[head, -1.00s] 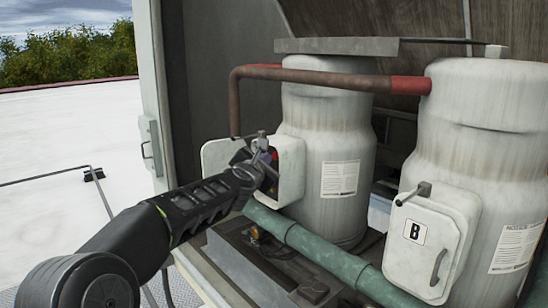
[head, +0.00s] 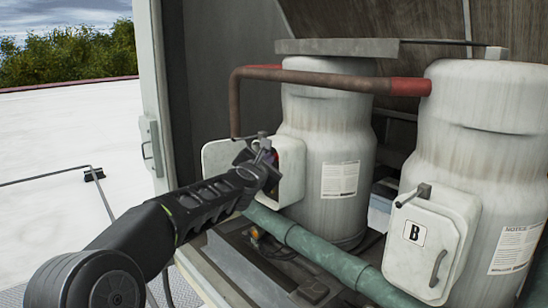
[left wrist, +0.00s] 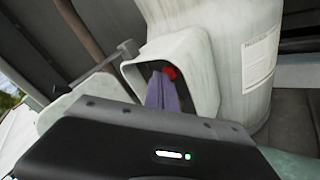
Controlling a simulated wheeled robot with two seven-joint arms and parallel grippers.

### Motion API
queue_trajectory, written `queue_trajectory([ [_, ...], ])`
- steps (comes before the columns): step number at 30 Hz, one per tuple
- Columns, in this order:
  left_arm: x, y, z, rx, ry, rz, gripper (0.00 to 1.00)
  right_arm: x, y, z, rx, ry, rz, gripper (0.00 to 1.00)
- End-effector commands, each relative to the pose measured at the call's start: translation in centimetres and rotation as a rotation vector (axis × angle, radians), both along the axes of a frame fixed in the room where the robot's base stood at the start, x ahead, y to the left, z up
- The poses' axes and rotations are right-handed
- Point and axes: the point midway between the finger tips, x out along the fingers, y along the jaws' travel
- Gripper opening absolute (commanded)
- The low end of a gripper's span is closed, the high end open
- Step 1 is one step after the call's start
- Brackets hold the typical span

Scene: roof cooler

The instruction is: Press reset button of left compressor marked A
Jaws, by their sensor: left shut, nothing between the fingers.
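The left compressor (head: 326,130) is a pale, rust-stained cylinder at the centre of the head view. The white terminal box (head: 290,165) on its side is open, with its lid (head: 216,158) swung out to the left. My left gripper (head: 266,160) is shut and empty, its fingers at the box's mouth. In the left wrist view the box (left wrist: 200,75) holds a red round button (left wrist: 170,72). The purplish fingertips (left wrist: 163,88) point into the box just below and beside the button; I cannot tell whether they touch it. The letter A is not visible. My right gripper is not in view.
The right compressor (head: 480,110) has a closed box marked B (head: 432,243). A rusty red-ended pipe (head: 310,77) runs above, and a green pipe (head: 310,250) crosses low in front. The cabinet's door frame (head: 155,90) stands at left; open white roof (head: 60,150) lies beyond it.

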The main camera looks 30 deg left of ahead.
Motion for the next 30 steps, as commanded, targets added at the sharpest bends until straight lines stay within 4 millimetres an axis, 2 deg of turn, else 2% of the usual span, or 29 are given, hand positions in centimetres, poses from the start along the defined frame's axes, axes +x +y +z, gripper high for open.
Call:
queue_trajectory([
  [26,-0.8,0.1,0.0,0.001,0.000,-0.001,0.00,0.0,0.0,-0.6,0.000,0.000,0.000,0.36],
  [30,-1.5,0.4,-0.1,0.001,-0.001,0.000,0.00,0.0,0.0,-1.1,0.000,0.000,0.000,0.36],
])
